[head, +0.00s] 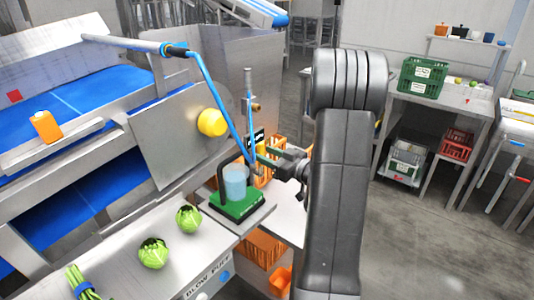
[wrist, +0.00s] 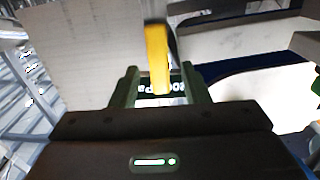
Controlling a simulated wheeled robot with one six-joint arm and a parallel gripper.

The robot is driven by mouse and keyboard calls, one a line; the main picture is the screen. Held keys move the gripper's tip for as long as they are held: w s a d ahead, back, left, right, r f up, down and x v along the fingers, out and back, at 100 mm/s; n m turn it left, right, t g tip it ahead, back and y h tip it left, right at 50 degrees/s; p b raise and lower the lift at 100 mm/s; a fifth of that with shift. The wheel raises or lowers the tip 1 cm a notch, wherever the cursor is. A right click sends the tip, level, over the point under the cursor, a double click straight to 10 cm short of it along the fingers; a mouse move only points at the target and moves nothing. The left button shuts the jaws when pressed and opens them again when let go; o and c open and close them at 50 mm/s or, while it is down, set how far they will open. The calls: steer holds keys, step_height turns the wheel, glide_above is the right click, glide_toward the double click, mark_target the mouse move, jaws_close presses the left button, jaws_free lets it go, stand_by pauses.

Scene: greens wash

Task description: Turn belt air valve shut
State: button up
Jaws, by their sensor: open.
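The belt air valve's yellow lever (wrist: 157,58) stands upright in the middle of the wrist view. My gripper (wrist: 158,84) is open, with one finger on each side of the lever and a gap showing on both sides. A dark label with white characters, partly covered, lies behind the lever's lower end. In the head view my gripper (head: 267,157) reaches left to the valve, where a bit of the yellow lever (head: 262,149) shows beside the upright pipe (head: 248,95). My arm hides part of this area. I cannot tell whether the fingers touch the lever.
A blue hose (head: 212,88) runs down close to my gripper. A green stand with a clear blue-tinted cup (head: 235,181) is just left of it. Green heads (head: 153,252) lie on the steel table at front left. Orange crates (head: 262,248) sit below. Open floor lies at right.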

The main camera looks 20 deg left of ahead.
steer(key=shift+w+a, duration=0.15)
steer(key=shift+a, duration=0.1)
jaws_close()
